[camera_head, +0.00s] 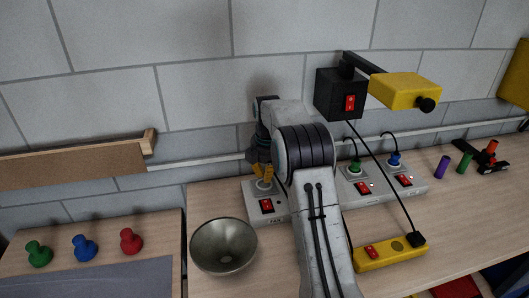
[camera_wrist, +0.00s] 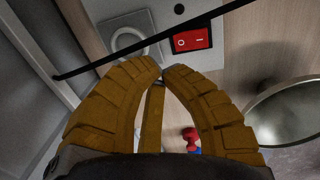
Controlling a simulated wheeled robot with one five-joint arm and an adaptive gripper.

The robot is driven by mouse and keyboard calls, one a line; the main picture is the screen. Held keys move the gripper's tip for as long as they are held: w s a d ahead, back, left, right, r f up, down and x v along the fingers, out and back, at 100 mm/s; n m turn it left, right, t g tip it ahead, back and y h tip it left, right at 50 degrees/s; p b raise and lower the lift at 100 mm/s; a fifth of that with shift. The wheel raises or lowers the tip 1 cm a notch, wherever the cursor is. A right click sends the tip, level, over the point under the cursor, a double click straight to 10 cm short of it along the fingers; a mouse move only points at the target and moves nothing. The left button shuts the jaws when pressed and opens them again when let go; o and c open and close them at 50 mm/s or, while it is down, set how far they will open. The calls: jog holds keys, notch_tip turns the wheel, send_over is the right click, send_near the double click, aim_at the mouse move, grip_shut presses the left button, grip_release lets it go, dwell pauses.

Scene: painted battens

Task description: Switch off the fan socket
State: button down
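The single white socket box (camera_head: 281,214), with small lettering that seems to read FAN, stands on the bench left of my arm. Its red rocker switch (camera_head: 267,206) faces front; I cannot tell which side is pressed. In the wrist view the red switch (camera_wrist: 191,40) shows white marks, beside a grey round outlet (camera_wrist: 128,38). My gripper (camera_head: 264,165) has yellow fingers and hangs over the back of this box, hiding part of the outlet. In the wrist view my gripper (camera_wrist: 162,70) has its fingertips together, with nothing seen held. The switch lies just beyond them, apart.
A metal bowl (camera_head: 223,246) stands left of the box. A double socket (camera_head: 380,187) with green and blue plugs is right of my arm. A yellow power strip (camera_head: 390,252) lies in front. A black cable (camera_wrist: 150,47) crosses the wrist view. Coloured pegs (camera_head: 85,247) stand left.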

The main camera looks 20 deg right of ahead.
notch_tip(320, 180, up, 7)
jog(key=shift+w+p, duration=0.35)
jog(key=shift+p, duration=0.05)
dwell(0.6)
